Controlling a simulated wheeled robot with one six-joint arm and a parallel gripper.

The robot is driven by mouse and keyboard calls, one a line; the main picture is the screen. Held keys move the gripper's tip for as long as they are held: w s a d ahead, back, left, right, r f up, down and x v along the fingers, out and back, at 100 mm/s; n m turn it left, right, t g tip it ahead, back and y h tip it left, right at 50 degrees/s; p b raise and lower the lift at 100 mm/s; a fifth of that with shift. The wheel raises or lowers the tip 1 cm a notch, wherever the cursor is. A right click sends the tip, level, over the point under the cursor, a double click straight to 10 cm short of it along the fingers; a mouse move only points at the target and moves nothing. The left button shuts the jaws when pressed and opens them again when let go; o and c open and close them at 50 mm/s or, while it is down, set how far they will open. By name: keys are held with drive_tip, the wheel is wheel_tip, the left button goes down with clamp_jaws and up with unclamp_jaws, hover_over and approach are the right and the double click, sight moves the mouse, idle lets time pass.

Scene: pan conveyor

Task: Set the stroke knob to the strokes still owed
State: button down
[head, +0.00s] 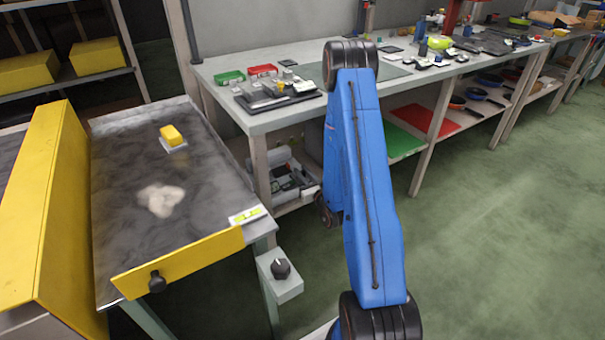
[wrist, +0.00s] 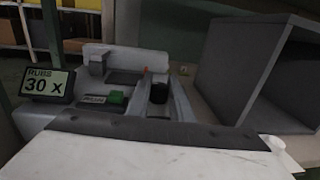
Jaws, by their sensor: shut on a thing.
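A display (wrist: 48,85) reading "RUBS 30 x" stands at the left of a pale grey rubbing device (wrist: 60,112) in the wrist view. On the device are a small green piece (wrist: 116,97), a grey upright block (wrist: 97,64) and a short black cylinder (wrist: 159,88). I cannot tell whether the cylinder is a knob. A dark knob with a pale mark (head: 281,267) sits on a small grey box in the head view. Another black knob (head: 157,282) is on the yellow rail.
A white surface with a dark edge (wrist: 160,130) fills the wrist view's bottom, with an open grey box (wrist: 240,70) at right. A yellow block (head: 172,135) lies on the left table (head: 115,215). A cluttered bench (head: 215,72) stands behind. Green floor at right is clear.

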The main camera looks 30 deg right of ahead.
drive_tip(key=shift+m+h, duration=0.3)
drive_tip(key=shift+h, duration=0.1)
drive_tip(key=c, duration=1.6)
unclamp_jaws()
drive_tip(key=shift+o, duration=0.2)
